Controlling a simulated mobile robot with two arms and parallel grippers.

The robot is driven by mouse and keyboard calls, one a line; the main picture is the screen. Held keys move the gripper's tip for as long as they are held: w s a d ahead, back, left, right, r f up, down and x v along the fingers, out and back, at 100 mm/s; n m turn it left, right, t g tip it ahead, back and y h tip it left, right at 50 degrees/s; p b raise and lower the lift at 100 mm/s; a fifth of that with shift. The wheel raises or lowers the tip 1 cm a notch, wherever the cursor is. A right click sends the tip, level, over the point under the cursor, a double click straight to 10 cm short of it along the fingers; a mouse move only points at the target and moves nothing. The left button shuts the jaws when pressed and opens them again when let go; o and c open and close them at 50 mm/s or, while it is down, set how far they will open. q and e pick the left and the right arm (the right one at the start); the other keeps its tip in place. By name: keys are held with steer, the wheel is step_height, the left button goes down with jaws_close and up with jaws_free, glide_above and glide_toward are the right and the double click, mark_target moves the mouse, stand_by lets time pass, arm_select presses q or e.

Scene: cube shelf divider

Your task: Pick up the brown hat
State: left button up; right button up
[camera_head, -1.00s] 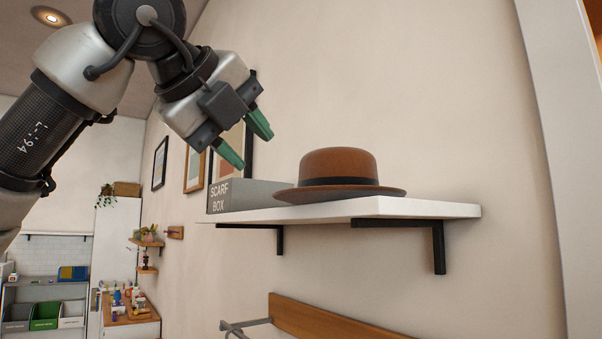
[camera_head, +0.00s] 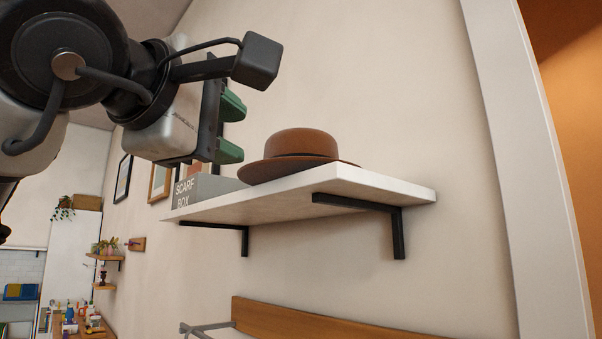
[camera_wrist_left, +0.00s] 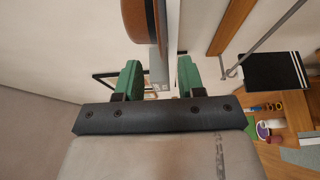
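The brown hat (camera_head: 302,145) with a dark band sits brim down on the white wall shelf (camera_head: 290,197). In the left wrist view the hat (camera_wrist_left: 134,18) shows at the top, ahead of the fingers. My left gripper (camera_head: 231,128) is open, its green fingers to the left of the hat and apart from it. In the left wrist view the gripper (camera_wrist_left: 158,78) has nothing between its fingertips that it grips; the shelf edge shows beyond the gap. My right gripper is not in view.
A grey scarf box (camera_head: 205,188) stands on the shelf left of the hat, close to the gripper. Black brackets (camera_head: 398,232) hold the shelf. A wooden rail (camera_head: 300,318) is on the wall below. A door frame (camera_head: 510,150) is at the right.

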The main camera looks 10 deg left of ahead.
mark_target(279, 160)
arm_select(q)
steer(key=p+x, duration=0.1)
steer(key=x, duration=0.2)
steer(key=p+x, duration=0.1)
steer(key=x, duration=0.2)
steer(key=shift+w+d+r+p, duration=0.2)
steer(key=shift+w+r+p, duration=0.05)
steer(key=shift+p, duration=0.15)
steer(key=p+x, duration=0.2)
steer(key=x, duration=0.1)
steer(key=shift+w+d, duration=0.1)
steer(key=shift+w, duration=0.2)
steer(key=shift+w+f, duration=0.2)
steer(key=shift+w, duration=0.05)
steer(key=shift+s+r, duration=0.1)
steer(key=shift+s, duration=0.1)
steer(key=shift+c, duration=1.4)
jaws_close()
